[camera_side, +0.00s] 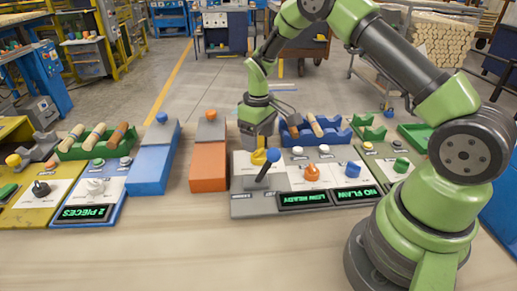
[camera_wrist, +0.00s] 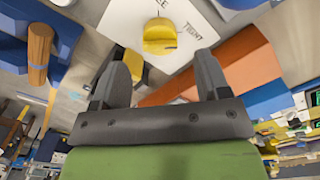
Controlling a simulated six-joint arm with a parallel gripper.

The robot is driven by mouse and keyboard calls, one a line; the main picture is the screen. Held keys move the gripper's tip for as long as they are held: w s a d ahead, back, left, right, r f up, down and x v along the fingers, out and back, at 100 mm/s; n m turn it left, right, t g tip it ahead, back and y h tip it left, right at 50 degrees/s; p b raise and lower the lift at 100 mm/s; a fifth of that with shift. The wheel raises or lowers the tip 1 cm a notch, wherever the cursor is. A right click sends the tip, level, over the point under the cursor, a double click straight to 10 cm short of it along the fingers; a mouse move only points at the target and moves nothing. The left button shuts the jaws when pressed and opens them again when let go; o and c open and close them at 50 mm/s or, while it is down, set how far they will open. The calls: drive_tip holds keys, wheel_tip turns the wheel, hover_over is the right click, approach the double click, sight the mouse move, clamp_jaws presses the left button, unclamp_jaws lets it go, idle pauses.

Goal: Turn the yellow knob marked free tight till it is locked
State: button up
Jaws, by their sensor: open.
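The yellow knob (camera_wrist: 159,36) is a round knob with a raised grip on a white panel (camera_wrist: 208,14) in the wrist view. The word TIGHT is printed to its right, and only the end of another word shows above it. In the side view the yellow knob (camera_side: 258,158) is partly hidden under my gripper (camera_side: 257,143). In the wrist view my gripper (camera_wrist: 161,54) is open, with its two dark fingers apart and the knob between and just beyond their tips. I cannot tell whether either finger touches it.
A dark lever (camera_side: 268,166) stands close in front of the knob, and an orange knob (camera_side: 312,173) is to its right. Lit displays (camera_side: 303,199) line the panel's front edge. An orange block (camera_side: 208,166) stands to the left. The bench front (camera_side: 190,245) is clear.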

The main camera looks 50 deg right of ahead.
drive_tip(key=shift+r, duration=2.4)
drive_tip(key=s+a+r+m+t+y, duration=0.1)
drive_tip(key=s+a+r+m+t, duration=0.2)
drive_tip(key=s+r, duration=0.55)
drive_tip(key=s+a+r+m+t, duration=0.15)
drive_tip(key=s+a+r, duration=0.4)
drive_tip(key=r, duration=0.55)
drive_tip(key=s+a+t+y, duration=0.1)
drive_tip(key=s+t, duration=0.1)
drive_tip(key=s, duration=0.6)
drive_tip(key=shift+s+a+m+t, duration=0.2)
drive_tip(key=shift+s+m+t, duration=0.15)
drive_tip(key=shift+m, duration=0.1)
drive_tip(key=shift+r, duration=0.1)
drive_tip(key=shift+c, duration=0.2)
